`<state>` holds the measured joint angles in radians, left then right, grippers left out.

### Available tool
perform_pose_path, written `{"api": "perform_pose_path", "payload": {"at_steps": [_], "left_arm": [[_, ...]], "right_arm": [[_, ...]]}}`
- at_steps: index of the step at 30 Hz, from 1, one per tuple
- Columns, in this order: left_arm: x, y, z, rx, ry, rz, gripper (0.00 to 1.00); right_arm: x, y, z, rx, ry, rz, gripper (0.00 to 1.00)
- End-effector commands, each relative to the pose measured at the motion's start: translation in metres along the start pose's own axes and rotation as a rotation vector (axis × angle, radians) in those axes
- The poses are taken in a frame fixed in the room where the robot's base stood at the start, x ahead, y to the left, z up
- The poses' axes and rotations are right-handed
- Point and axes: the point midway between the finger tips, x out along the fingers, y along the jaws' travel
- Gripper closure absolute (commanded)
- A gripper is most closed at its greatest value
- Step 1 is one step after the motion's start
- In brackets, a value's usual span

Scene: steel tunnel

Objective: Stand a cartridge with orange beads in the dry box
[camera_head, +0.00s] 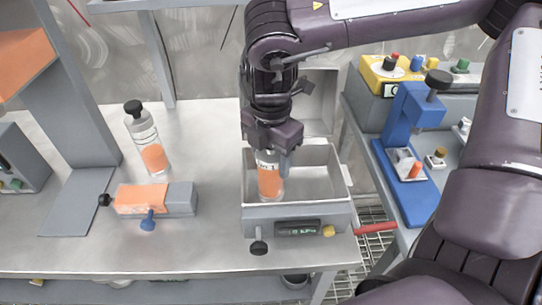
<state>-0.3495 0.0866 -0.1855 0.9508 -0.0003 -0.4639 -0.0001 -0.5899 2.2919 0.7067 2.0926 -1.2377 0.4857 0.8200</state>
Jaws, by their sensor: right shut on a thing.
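My right gripper (272,146) points down over the dry box (318,213). It is shut on a clear cartridge with orange beads (270,184), held upright by its top. The cartridge is inside the open dry box, in its left part; I cannot tell whether its bottom touches the floor of the box. The dry box is grey, with its lid raised at the back and a small display on its front. A second cartridge with orange beads (153,158) and a black cap stands, looking slightly tilted, on the table at the left. My left gripper is not in view.
A grey and orange clamp-like block (180,199) with a blue knob lies left of the box. A grey stand (80,90) rises at the left. A blue press (408,150) and a yellow control box (392,75) stand at the right. A red handle (375,229) juts out beside the dry box.

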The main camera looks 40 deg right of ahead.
Motion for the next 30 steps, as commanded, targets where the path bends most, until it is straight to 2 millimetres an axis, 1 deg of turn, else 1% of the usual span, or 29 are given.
{"api": "perform_pose_path", "payload": {"at_steps": [8, 9, 14, 22, 25, 28, 30], "left_arm": [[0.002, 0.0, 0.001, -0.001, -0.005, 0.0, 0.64], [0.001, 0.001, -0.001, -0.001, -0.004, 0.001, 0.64], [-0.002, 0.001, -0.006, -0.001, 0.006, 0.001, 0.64], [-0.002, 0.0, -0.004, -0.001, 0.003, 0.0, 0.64], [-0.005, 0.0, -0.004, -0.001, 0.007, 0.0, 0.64], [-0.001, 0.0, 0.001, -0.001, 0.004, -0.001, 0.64], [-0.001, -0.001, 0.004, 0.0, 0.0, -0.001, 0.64]], "right_arm": [[0.002, 0.0, 0.0, 0.0, -0.001, 0.001, 0.79], [0.002, 0.0, 0.0, 0.0, -0.001, 0.0, 0.45], [0.002, 0.0, 0.0, 0.0, 0.0, 0.0, 0.24], [0.001, 0.0, 0.0, 0.0, 0.0, 0.0, 0.24], [-0.003, 0.0, 0.0, 0.0, 0.0, 0.0, 0.24], [-0.017, 0.001, 0.001, -0.001, -0.002, 0.004, 0.24], [-0.031, 0.001, 0.001, 0.0, -0.003, 0.006, 0.24]]}}
